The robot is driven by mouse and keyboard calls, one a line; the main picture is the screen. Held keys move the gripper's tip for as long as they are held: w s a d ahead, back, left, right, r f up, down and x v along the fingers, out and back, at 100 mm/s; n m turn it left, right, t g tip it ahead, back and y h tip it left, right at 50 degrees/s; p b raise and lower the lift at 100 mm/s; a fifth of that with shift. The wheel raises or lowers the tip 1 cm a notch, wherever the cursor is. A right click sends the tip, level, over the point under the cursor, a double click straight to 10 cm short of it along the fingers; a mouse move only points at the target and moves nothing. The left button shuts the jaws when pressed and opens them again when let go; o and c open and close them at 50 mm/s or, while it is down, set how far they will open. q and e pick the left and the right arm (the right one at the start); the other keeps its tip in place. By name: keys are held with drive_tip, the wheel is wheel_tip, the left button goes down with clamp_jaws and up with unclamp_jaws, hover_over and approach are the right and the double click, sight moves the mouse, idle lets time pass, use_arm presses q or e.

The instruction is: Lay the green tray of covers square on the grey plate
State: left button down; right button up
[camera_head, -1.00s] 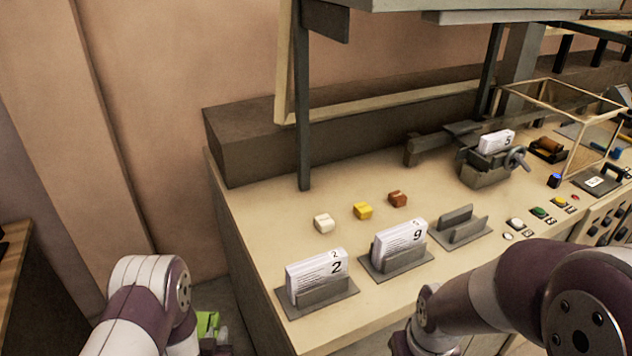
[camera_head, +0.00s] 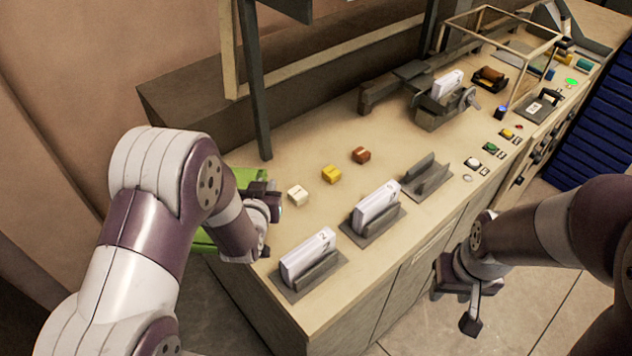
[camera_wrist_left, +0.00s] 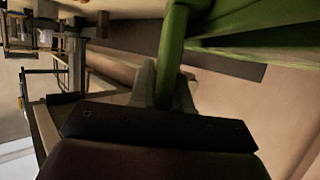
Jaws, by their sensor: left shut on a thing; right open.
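The green tray (camera_head: 250,177) is partly hidden behind my left arm, at the left end of the bench. My left gripper (camera_head: 266,200) is shut on it. The left wrist view shows the fingers (camera_wrist_left: 165,88) closed on a green rim or handle (camera_wrist_left: 172,45), with the green body to the right. The covers in the tray cannot be made out. A flat grey patch (camera_head: 516,48) by the wire frame may be the grey plate; I cannot tell for sure. My right gripper (camera_head: 456,298) is open and empty, in front of the bench.
On the bench stand card stacks in grey holders (camera_head: 308,258) (camera_head: 376,208) and an empty holder (camera_head: 428,176). White (camera_head: 297,195), yellow (camera_head: 331,173) and brown (camera_head: 361,155) blocks lie behind them. A dark post (camera_head: 254,85) and the wire frame (camera_head: 500,45) rise from the bench.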

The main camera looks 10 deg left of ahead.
use_arm(q)
wheel_tip(320, 180, down, 8)
drive_tip(key=shift+s+r+p, duration=0.15)
drive_tip(key=shift+p, duration=0.4)
drive_tip(key=shift+f, duration=0.2)
drive_tip(key=shift+d+r, duration=0.1)
drive_tip(key=c, duration=1.1)
unclamp_jaws()
drive_tip(key=shift+f, duration=0.2)
